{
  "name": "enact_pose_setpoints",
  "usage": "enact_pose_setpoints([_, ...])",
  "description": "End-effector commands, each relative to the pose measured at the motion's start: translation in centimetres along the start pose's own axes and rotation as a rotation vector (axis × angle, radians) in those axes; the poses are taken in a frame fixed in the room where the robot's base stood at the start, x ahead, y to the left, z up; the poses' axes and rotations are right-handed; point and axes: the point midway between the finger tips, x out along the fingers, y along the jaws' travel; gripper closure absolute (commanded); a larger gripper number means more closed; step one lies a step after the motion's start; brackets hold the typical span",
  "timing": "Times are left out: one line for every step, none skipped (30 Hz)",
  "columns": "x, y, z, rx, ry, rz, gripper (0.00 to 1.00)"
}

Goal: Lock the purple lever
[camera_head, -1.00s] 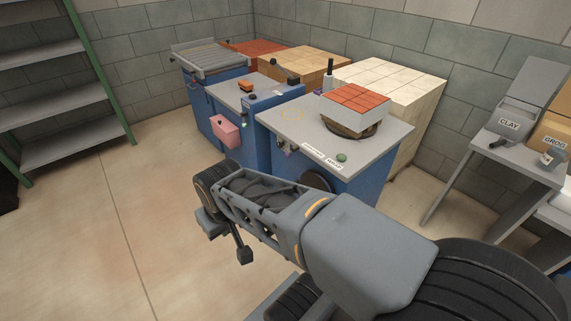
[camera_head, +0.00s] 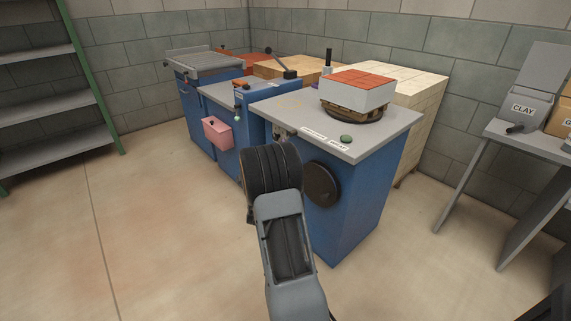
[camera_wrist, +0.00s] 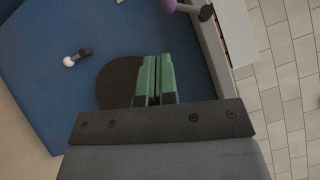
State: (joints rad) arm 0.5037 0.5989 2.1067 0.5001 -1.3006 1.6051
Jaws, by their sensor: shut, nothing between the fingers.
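The purple lever shows in the wrist view as a purple ball knob (camera_wrist: 168,6) on a short grey arm, cut by the top edge. It sits by the edge of the blue cabinet (camera_wrist: 200,68). My gripper (camera_wrist: 155,58) has green fingers pressed together and empty. In the wrist picture the fingertips lie below the purple knob, apart from it, in front of the blue cabinet face. In the head view my arm hides the gripper, and I cannot make out the purple knob there.
A black disc (camera_wrist: 120,80) and a white-knobbed lever (camera_wrist: 69,62) are on the cabinet face. In the head view, a red-topped block (camera_head: 357,92) stands on the cabinet top (camera_head: 296,112). A pink box (camera_head: 217,133) is on the neighbouring cabinet. Floor at left is clear.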

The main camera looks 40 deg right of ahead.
Motion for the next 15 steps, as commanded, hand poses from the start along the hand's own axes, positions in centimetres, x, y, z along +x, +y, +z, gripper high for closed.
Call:
enact_pose_setpoints([0.1,1.1,-1.3,0.026,0.023,-0.037,1.0])
enact_pose_setpoints([0.1,1.3,-1.8,0.042,0.034,-0.058,1.0])
enact_pose_setpoints([0.2,1.4,-2.3,0.061,0.045,-0.083,1.0])
enact_pose_setpoints([0.2,1.5,-2.6,0.07,0.051,-0.098,1.0])
enact_pose_setpoints([0.2,1.6,-2.9,0.08,0.055,-0.111,1.0])
enact_pose_setpoints([0.2,1.6,-3.1,0.088,0.06,-0.125,1.0])
enact_pose_setpoints([0.2,1.6,-3.3,0.093,0.062,-0.132,1.0])
enact_pose_setpoints([0.2,1.6,-3.4,0.096,0.064,-0.136,1.0])
enact_pose_setpoints([0.2,1.6,-3.5,0.1,0.065,-0.141,1.0])
enact_pose_setpoints([0.2,1.6,-3.5,0.101,0.066,-0.143,1.0])
enact_pose_setpoints([0.2,1.5,-3.5,0.101,0.066,-0.144,1.0])
enact_pose_setpoints([0.2,1.5,-3.5,0.101,0.066,-0.144,1.0])
enact_pose_setpoints([0.2,1.5,-3.5,0.101,0.065,-0.143,1.0])
enact_pose_setpoints([0.2,1.5,-3.4,0.101,0.065,-0.143,1.0])
enact_pose_setpoints([0.2,1.5,-3.4,0.1,0.065,-0.143,1.0])
